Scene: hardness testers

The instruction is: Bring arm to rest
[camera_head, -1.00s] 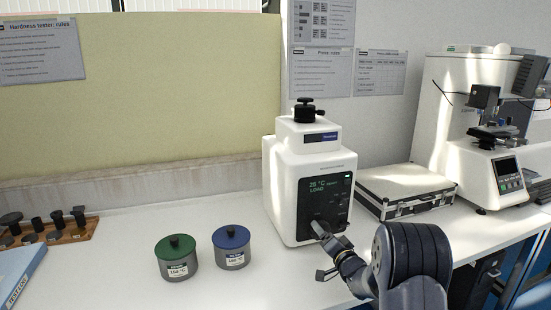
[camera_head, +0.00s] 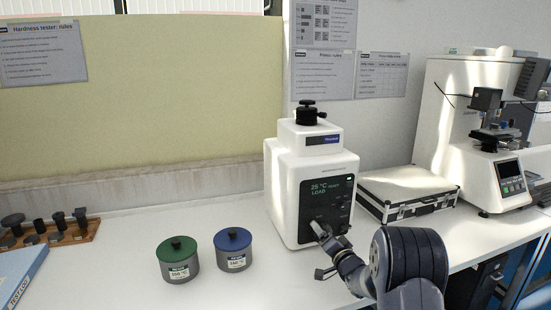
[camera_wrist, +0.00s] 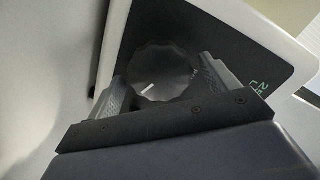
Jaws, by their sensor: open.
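My gripper (camera_head: 322,231) is in front of the lower part of the dark panel on a white press machine (camera_head: 283,188). In the wrist view my gripper (camera_wrist: 165,92) is open, with one finger on each side of a round black knob (camera_wrist: 160,72) that has a white pointer line. I cannot tell whether the fingers touch the knob. The panel's display (camera_head: 325,188) reads 25 °C and LOAD. In the head view the arm hides part of the panel's lower edge.
A green-lidded pot (camera_head: 178,262) and a blue-lidded pot (camera_head: 233,252) stand left of the machine. A silver case (camera_head: 405,190) lies to its right, before a white tester (camera_head: 455,130). A wooden rack (camera_head: 75,236) and a blue book (camera_head: 22,275) are far left. The front middle counter is clear.

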